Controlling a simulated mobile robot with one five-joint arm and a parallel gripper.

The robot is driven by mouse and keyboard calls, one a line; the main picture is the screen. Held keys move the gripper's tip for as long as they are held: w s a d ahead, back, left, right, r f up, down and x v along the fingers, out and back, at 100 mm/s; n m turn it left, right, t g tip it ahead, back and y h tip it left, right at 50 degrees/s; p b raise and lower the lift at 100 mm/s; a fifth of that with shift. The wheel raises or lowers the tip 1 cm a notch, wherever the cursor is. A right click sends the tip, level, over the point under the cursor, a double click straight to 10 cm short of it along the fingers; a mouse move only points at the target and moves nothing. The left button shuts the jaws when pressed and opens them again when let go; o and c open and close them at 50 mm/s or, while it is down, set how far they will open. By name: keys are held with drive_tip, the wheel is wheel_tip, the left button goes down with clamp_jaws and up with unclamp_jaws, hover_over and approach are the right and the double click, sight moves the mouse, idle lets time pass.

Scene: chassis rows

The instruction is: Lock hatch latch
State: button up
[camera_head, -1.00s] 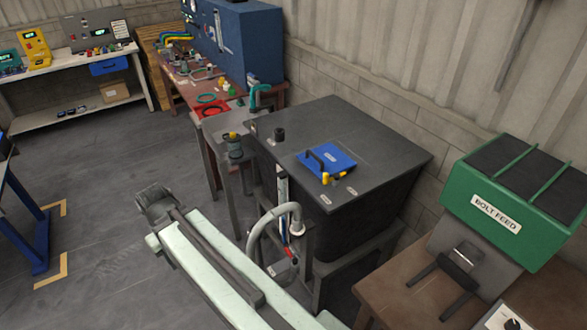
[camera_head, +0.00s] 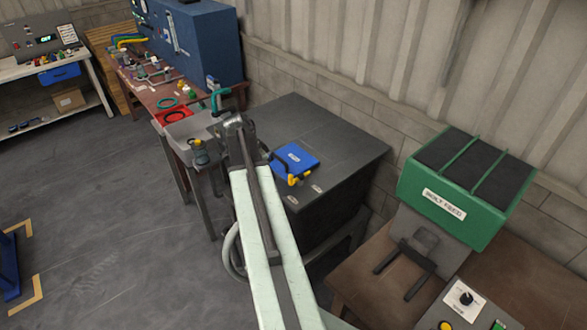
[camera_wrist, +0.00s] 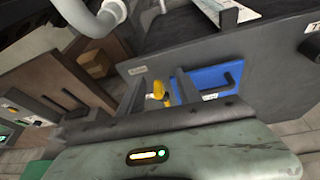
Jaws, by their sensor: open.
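The hatch (camera_head: 297,156) is a blue plate on top of a dark cabinet (camera_head: 345,150), with a black bar handle. A yellow latch (camera_head: 293,181) sits at its near edge. In the wrist view the blue hatch (camera_wrist: 215,78) lies beyond my fingers, its black handle at the right. My gripper (camera_wrist: 158,82) is open, with one finger on each side of the yellow latch (camera_wrist: 158,91) in the picture. I cannot tell whether they touch it. In the head view my arm hides the cabinet's left part, and I cannot make out my gripper.
The green bolt feed box (camera_head: 465,190) stands on a brown table at the right. A red-brown bench (camera_head: 165,95) with several parts is at the back left. A teal-handled fixture (camera_head: 217,98) stands close to my arm.

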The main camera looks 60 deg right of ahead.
sight(290, 176)
drive_tip(key=s+d+m, duration=0.1)
drive_tip(key=s+d, duration=0.1)
drive_tip(key=s+d+m, duration=0.1)
drive_tip(key=s+d, duration=0.1)
drive_tip(key=d, duration=0.1)
drive_tip(key=shift+s+d+r+m+g+b, duration=0.1)
drive_tip(key=shift+r+m+g+b, duration=0.05)
drive_tip(key=shift+m+g+b, duration=0.2)
drive_tip(key=b+x, duration=0.6)
drive_tip(key=x, duration=0.1)
drive_tip(key=shift+b, duration=0.3)
drive_tip(key=shift+c, duration=0.3)
